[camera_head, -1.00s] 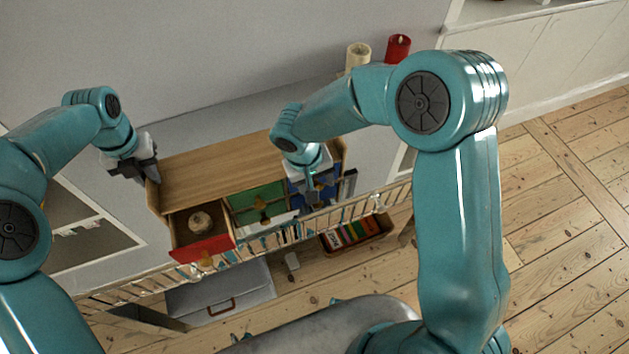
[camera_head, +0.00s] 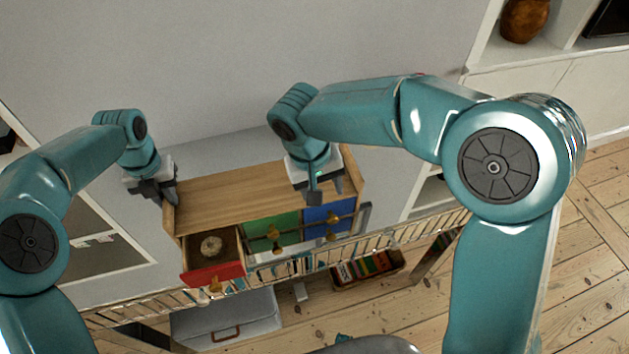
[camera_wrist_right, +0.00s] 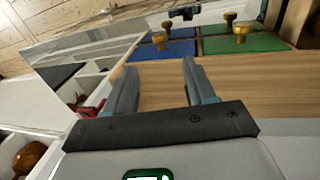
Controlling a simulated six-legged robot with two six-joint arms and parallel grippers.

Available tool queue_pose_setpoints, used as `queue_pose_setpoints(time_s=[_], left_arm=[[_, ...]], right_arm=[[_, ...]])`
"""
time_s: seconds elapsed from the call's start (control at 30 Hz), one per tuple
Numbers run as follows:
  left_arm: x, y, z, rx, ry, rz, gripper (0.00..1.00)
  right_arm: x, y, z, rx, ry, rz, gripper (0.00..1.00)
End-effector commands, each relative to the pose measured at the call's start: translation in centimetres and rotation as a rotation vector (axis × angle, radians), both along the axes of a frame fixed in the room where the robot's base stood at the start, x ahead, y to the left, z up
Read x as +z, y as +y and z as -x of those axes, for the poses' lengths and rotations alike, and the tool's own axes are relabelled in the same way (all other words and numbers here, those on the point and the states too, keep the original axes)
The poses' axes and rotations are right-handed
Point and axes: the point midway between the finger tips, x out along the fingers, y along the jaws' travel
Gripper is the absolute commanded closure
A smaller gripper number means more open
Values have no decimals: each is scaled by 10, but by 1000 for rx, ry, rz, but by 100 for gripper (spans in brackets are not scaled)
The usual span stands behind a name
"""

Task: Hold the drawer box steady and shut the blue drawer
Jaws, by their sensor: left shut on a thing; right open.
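The drawer box (camera_head: 225,195) has a plain wooden top and coloured drawer fronts. The blue drawer (camera_head: 328,213) is at its right end and looks about level with the green front (camera_head: 270,229); it also shows in the right wrist view (camera_wrist_right: 178,48). Brass knobs stick out from the fronts. The red drawer (camera_head: 213,274) at the left end stands open with a round brown thing inside. My left gripper (camera_head: 163,192) is shut on the box's left side edge. My right gripper (camera_head: 325,190) is open and empty over the right part of the top, behind the blue front.
Below are a grey case (camera_head: 226,318) and a basket of books (camera_head: 368,268). White shelving (camera_head: 545,80) stands at the right. Bare floorboards lie at the lower right.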

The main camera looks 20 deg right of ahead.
Motion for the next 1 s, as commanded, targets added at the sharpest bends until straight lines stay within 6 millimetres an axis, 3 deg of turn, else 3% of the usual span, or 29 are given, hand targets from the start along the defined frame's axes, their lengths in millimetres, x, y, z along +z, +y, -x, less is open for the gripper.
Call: queue_pose_setpoints(time_s=[0.03, 0.07, 0.13, 0.53, 1.0], left_arm=[[-3, -1, 2, -5, 8, 1, 100], [-3, -1, 2, -5, 8, 1, 76], [-3, -1, 2, -5, 8, 1, 53], [9, 0, 0, -1, 0, 0, 53], [104, -1, 0, -2, 1, 0, 53]], right_arm=[[-1, 0, 0, 0, 0, 0, 45], [-1, 0, 0, 0, 0, 0, 45], [-1, 0, 0, 0, 0, 0, 45], [-1, 0, 0, 0, 0, 0, 45], [-1, 0, 0, 0, 0, 0, 45]])
